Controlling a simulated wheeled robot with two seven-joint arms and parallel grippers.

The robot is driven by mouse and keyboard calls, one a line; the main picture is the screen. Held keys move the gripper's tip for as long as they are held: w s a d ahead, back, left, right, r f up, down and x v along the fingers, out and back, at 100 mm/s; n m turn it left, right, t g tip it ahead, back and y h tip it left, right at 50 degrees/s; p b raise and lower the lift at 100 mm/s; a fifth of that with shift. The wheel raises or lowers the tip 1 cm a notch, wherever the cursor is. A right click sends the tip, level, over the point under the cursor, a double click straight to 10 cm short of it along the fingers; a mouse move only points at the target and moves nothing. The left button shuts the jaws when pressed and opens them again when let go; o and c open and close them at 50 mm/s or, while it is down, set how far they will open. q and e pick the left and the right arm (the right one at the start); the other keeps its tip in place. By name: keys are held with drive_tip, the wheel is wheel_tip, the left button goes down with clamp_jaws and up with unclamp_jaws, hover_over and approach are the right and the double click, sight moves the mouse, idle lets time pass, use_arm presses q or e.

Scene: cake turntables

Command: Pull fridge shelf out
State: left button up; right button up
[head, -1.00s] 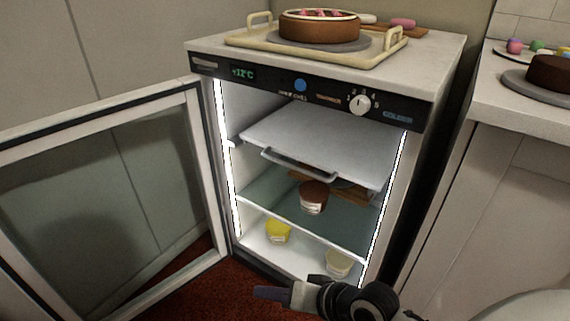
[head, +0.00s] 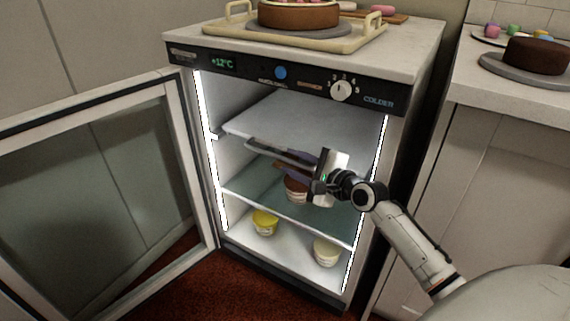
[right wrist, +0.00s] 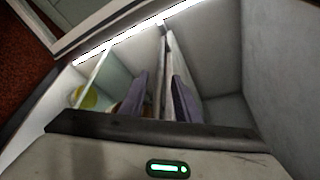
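The upper fridge shelf (head: 300,123) is a pale slab in the open fridge, with a grey bar handle (head: 268,148) along its front edge. My right gripper (head: 280,160) is at the handle, pointing left into the fridge, and partly covers the handle's right end. In the right wrist view, its two purple fingers (right wrist: 163,95) stand apart, with the shelf's edge (right wrist: 180,75) showing between and beyond them. I cannot tell whether they touch the handle. My left gripper is not in view.
The fridge door (head: 95,190) stands wide open on the left. A glass shelf (head: 240,185) below holds a brown-topped cup (head: 296,190). A yellow cup (head: 265,222) and a pale cup (head: 326,252) stand on the fridge floor. A tray (head: 330,45) with a cake sits on top.

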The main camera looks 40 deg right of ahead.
drive_tip(key=x, duration=0.2)
drive_tip(key=shift+w+f+b, duration=0.2)
drive_tip(key=shift+w+b, duration=0.05)
drive_tip(key=shift+b, duration=0.15)
drive_tip(key=shift+w, duration=0.55)
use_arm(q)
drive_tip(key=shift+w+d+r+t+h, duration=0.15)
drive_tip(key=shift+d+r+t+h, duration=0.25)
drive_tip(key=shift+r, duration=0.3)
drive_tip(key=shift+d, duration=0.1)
use_arm(e)
drive_tip(key=shift+a, duration=0.1)
clamp_jaws()
